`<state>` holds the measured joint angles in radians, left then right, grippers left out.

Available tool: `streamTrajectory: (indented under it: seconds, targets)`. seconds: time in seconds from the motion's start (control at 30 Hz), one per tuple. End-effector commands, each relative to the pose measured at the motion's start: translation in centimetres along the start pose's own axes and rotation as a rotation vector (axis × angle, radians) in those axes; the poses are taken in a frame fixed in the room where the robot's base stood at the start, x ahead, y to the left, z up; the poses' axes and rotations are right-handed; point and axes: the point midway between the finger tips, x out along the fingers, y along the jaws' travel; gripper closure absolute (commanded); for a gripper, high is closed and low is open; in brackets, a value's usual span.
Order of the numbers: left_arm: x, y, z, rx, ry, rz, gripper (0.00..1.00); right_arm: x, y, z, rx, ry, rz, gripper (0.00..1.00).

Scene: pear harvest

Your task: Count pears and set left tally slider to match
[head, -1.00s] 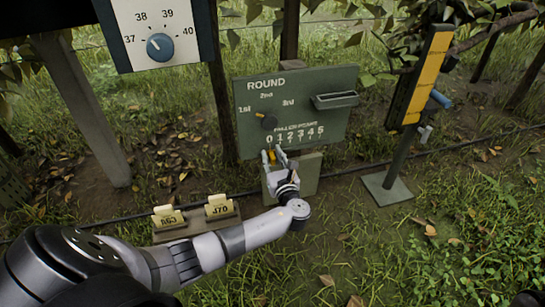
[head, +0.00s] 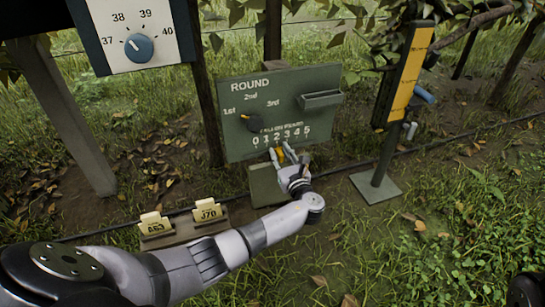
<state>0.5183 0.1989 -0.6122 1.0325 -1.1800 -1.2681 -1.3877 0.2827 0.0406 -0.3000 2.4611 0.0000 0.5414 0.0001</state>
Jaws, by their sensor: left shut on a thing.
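The green board (head: 235,92) carries a fallen-pears scale (head: 282,136) marked 0 to 5 along its lower part. My left gripper (head: 281,154) is shut on the small yellow tally slider (head: 282,159) just below the scale. Its fingers partly hide the slider, which sits roughly under the 2 or 3; the exact mark is hard to tell. No pear can be made out clearly on the ground; small yellow-brown spots there look like leaves. My right gripper is not in view.
A dial panel (head: 138,47) stands upper left, a yellow gauge post (head: 409,72) at right. Two numbered tags (head: 155,224) (head: 207,212) stand on a wooden block. Open grass lies at right.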

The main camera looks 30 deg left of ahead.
Motion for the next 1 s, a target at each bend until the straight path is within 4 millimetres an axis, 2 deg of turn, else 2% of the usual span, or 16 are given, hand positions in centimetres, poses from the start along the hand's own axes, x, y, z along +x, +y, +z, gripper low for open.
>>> streamTrajectory:
  seconds: [0.17, 0.2, 0.3, 0.67, 0.77, 1.0]
  targets:
    - [-0.2, -0.1, -0.1, 0.003, 0.003, -0.004, 1.00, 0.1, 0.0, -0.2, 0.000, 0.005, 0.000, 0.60]
    - [-0.2, -0.1, -0.1, 0.003, 0.003, -0.004, 0.72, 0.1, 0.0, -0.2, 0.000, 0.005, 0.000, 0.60]
    - [-0.1, 0.0, -0.1, 0.002, 0.003, -0.003, 0.66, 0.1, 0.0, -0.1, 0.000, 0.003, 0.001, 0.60]
    - [-0.3, 0.0, -0.1, 0.001, 0.001, -0.002, 0.65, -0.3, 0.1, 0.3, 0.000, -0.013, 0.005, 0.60]
    - [-1.4, 0.0, -0.1, 0.000, 0.002, -0.003, 0.65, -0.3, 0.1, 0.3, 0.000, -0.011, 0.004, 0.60]
    - [-6.4, -0.1, -0.2, 0.000, 0.004, -0.005, 0.65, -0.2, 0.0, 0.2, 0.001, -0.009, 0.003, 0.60]
